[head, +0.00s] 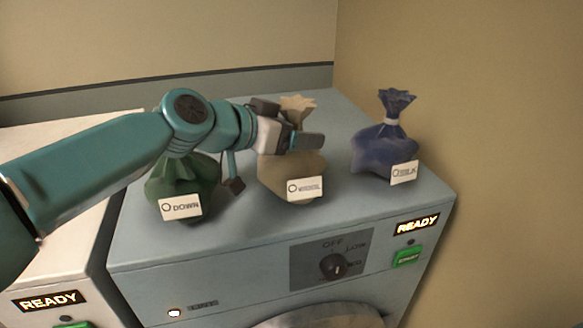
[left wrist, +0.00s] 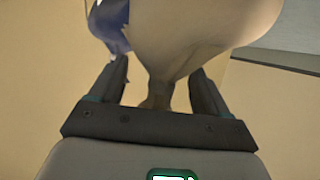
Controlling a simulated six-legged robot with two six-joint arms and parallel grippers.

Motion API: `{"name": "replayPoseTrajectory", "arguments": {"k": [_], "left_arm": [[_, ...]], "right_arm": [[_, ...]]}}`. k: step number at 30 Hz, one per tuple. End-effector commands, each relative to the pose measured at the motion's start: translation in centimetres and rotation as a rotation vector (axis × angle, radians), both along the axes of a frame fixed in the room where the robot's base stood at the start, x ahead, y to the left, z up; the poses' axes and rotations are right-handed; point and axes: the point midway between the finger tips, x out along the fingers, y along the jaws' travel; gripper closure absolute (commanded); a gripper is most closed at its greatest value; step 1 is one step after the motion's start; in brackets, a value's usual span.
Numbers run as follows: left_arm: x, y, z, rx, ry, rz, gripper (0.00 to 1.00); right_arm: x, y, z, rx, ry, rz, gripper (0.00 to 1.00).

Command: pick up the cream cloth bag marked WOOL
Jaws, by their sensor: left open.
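The cream cloth bag (head: 290,172) stands on top of the grey-blue machine, between the other two bags. Its front tag is hard to read but seems to say WOOL. My left gripper (head: 298,130) is at the bag's neck, with one finger in front hiding part of it and the ruffled top showing above. In the left wrist view the cream bag (left wrist: 195,32) fills the upper middle, and its neck reaches down between the two spread fingers of the left gripper (left wrist: 160,82). The left gripper is open. I cannot tell whether a finger touches the cloth. My right gripper is not in view.
A green bag tagged DOWN (head: 183,186) stands to the left, partly under my arm. A dark blue bag tagged SILK (head: 384,148) stands to the right, apart. The machine top (head: 240,235) is clear at the front. A wall (head: 480,110) rises at the right.

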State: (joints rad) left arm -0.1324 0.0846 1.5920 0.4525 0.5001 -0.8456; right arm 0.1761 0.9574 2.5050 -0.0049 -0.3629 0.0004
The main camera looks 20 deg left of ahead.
Motion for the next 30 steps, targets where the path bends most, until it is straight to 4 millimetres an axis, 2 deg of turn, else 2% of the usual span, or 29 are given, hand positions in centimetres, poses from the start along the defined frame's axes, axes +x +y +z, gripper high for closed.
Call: {"name": "replayPoseTrajectory", "arguments": {"k": [1,2,6,8,9,22,26,30], "left_arm": [[0.0,0.0,-0.1,0.001,0.001,0.0,0.23],[0.0,0.0,-0.1,0.001,0.001,0.0,0.3],[0.0,0.0,-0.1,0.001,0.001,0.0,0.76],[0.0,0.0,-0.1,0.001,0.002,0.0,0.95],[0.0,0.0,-0.1,0.001,0.002,0.0,1.0],[0.0,0.0,0.1,0.002,0.003,0.0,1.0],[0.0,0.0,2.0,0.002,-0.001,-0.001,1.0],[0.0,0.0,5.2,0.001,-0.004,-0.001,1.0]], "right_arm": [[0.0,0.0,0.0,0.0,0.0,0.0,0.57],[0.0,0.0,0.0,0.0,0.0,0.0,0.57],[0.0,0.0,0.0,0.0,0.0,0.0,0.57],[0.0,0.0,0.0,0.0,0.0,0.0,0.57],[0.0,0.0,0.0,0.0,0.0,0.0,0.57],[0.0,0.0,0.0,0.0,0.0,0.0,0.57],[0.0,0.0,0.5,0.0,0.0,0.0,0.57],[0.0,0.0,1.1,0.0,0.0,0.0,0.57]]}}
